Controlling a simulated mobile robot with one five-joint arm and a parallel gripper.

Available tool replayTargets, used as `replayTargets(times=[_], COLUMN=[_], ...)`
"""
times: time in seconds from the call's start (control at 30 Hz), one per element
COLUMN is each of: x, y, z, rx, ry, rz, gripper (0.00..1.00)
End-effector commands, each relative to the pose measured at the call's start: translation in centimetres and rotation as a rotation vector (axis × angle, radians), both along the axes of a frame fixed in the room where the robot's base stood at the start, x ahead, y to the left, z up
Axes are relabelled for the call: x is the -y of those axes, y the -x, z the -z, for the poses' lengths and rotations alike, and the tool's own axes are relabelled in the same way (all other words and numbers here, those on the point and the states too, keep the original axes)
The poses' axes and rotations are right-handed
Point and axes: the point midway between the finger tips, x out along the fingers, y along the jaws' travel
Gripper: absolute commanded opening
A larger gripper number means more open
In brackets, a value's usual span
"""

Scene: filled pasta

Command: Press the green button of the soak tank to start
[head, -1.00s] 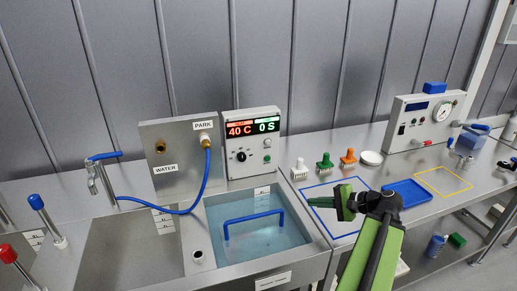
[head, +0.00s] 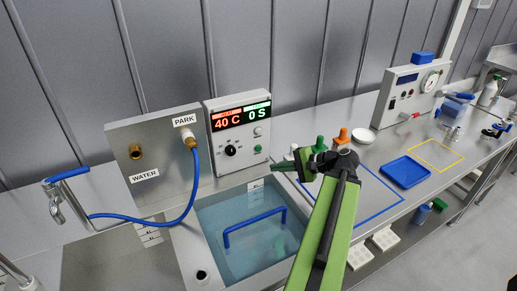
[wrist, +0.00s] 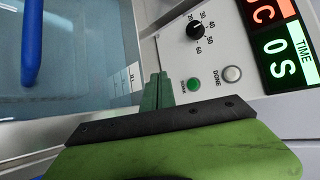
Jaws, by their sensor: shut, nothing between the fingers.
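The soak tank (head: 208,222) is a water-filled basin with a blue handle (head: 254,226) in it. Its control box (head: 216,165) stands behind, with a red 40 C display and a green 0 S display. The small round green button (head: 257,148) is low on the box's right side; it also shows in the wrist view (wrist: 194,84) above the label SOAK. My gripper (head: 281,167) is shut and empty, just right of and below the button in the head view. In the wrist view its green fingertips (wrist: 163,78) lie left of the button, apparently apart from it.
A dial (head: 231,151) and a pale DONE button or lamp (wrist: 232,73) sit near the green button. A water panel (head: 150,165) with a blue hose is at the left. Brushes with green (head: 320,144) and orange (head: 343,136) handles stand behind my arm.

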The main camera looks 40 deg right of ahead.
Motion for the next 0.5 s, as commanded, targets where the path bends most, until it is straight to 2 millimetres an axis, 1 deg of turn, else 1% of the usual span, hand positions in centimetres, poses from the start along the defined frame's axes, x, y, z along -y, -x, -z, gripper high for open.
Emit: replayTargets(times=[0.5], x=[2.1], y=[-6.6], z=[0.0], rx=[0.0], ry=[0.0], rz=[0.001], gripper=[0.0])
